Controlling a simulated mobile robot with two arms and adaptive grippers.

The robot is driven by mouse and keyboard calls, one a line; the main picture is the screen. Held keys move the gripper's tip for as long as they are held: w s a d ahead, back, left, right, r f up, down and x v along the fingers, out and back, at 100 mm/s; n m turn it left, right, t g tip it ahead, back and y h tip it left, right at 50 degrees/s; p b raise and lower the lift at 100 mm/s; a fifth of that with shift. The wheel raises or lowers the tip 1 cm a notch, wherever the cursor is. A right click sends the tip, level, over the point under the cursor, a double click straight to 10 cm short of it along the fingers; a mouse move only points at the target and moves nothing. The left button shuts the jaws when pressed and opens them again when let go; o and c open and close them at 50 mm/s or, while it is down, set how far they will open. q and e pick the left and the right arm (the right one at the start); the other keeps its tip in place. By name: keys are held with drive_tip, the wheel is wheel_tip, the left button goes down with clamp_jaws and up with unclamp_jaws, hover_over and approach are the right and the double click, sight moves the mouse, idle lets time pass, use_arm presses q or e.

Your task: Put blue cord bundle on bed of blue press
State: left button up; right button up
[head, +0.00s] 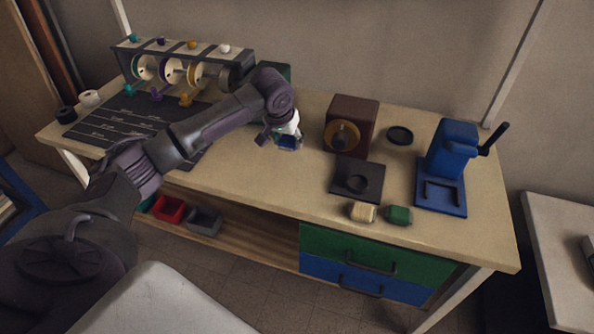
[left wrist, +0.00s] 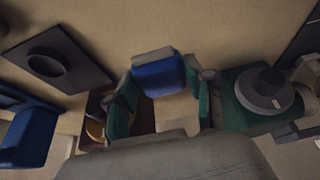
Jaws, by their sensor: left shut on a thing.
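The blue cord bundle (head: 289,143) is held in my left gripper (head: 283,134), above the middle of the workbench. In the left wrist view the bundle (left wrist: 158,76) sits between the two green-sided fingers (left wrist: 160,100), which are shut on it. The blue press (head: 455,150) stands at the right end of the bench, with a black lever and a flat blue bed (head: 441,207) at its front. Part of a blue thing, likely the press (left wrist: 28,138), shows at the left edge of the left wrist view. My right gripper is not in view.
A brown box with a gold dial (head: 351,120), a black plate with a round piece (head: 342,188) and a black ring (head: 399,135) lie between gripper and press. Cream (head: 363,212) and green (head: 399,215) bundles lie near the front edge. A spool rack (head: 186,62) stands back left.

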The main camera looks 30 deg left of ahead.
use_arm(q)
hover_over(290, 169)
drive_tip(key=f, duration=0.3)
drive_tip(key=s+f, duration=0.1)
drive_tip(key=f, duration=0.1)
drive_tip(key=shift+d, duration=0.15)
wheel_tip(290, 169, down, 4)
drive_tip(key=shift+f, duration=0.2)
drive_tip(key=o, duration=0.9)
drive_tip(key=shift+o, duration=0.6)
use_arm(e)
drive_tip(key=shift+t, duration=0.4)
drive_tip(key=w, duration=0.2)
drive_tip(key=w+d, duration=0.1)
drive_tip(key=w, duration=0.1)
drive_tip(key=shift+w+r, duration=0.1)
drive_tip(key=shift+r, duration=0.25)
